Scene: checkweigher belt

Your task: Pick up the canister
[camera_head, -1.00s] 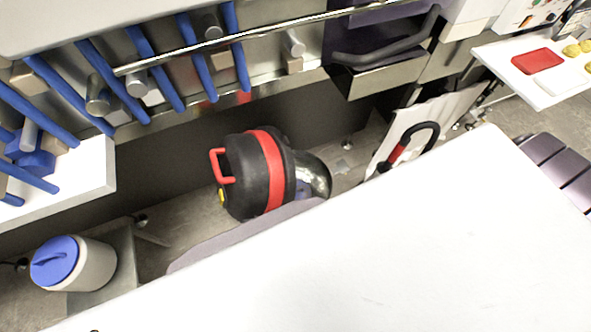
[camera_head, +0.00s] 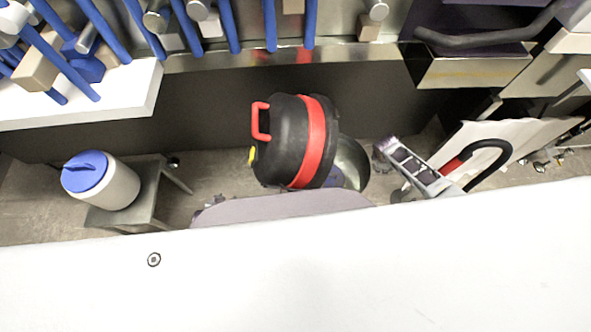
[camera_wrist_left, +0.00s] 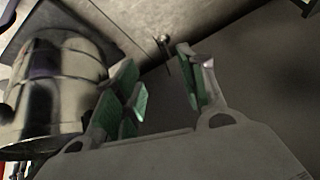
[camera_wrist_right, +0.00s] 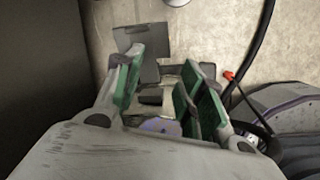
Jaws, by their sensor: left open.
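The canister (camera_head: 122,187) is a white round container with a blue handled lid, at the left of the head view. It stands on a small grey metal stool (camera_head: 152,200) on the floor. Neither gripper can be made out clearly in the head view. My left gripper (camera_wrist_left: 165,88) shows in the left wrist view with its green-padded fingers apart and nothing between them. My right gripper (camera_wrist_right: 165,88) shows in the right wrist view, also with green-padded fingers apart and no held thing. I cannot tell how far either gripper is from the canister.
A wide white surface (camera_head: 350,270) fills the foreground. A black and red vacuum cleaner (camera_head: 282,140) stands beyond it, right of the stool. A white shelf (camera_head: 130,95) with blue bars lies above the canister. A black hose handle (camera_head: 490,150) stands at the right. Some floor shows around the stool.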

